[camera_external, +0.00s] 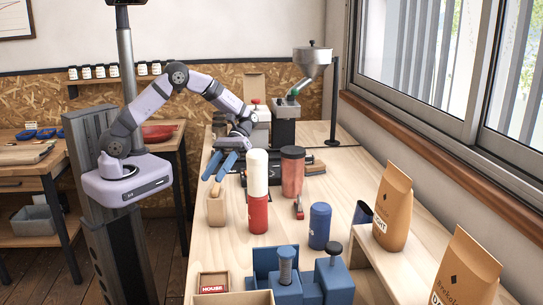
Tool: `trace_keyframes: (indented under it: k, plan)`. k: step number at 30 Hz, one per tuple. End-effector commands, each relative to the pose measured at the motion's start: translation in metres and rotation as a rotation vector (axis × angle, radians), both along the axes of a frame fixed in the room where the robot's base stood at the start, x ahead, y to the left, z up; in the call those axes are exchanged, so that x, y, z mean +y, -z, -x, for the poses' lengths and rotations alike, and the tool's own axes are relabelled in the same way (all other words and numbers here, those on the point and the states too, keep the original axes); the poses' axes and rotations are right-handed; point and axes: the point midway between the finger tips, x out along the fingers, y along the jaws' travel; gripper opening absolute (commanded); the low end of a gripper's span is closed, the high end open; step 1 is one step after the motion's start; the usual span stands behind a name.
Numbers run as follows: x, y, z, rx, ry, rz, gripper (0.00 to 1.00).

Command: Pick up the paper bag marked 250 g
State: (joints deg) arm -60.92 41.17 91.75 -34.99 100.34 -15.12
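Two brown paper bags stand at the right on a raised wooden shelf: one printed with a word ending in "GHT" (391,210), the other (465,272) nearer the camera and cut off by the bottom edge. No 250 g mark is legible on either. A small tan object (216,207), perhaps a small bag or wooden holder, stands near the left edge of the bench; I cannot tell which. My gripper (219,168) has blue fingers, pointing down and spread apart with nothing seen between them. It is above the bench, behind the small tan object and far from the two bags.
A red-and-white cylinder (257,190) and a reddish canister (292,172) stand right of my gripper. A blue canister (319,226) and blue apparatus (290,285) are nearer the camera. A grinder with a metal hopper (312,62) stands at the back.

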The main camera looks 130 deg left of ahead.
Motion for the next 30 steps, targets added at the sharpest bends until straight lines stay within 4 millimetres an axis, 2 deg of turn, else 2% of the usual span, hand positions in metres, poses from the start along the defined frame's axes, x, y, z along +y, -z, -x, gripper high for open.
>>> trace_keyframes:
  k: [3, 6, 12, 20, 30]
  plan:
    - [0.004, -0.003, -0.010, -0.017, -0.199, 0.186, 0.39]
    - [0.000, 0.000, -0.016, -0.009, -0.327, 0.334, 0.39]
    - [-0.002, 0.006, -0.023, 0.006, -0.478, 0.504, 0.39]
    - [-0.003, 0.008, -0.025, 0.010, -0.518, 0.545, 0.39]
    - [-0.021, 0.008, -0.038, 0.010, -0.516, 0.543, 0.39]
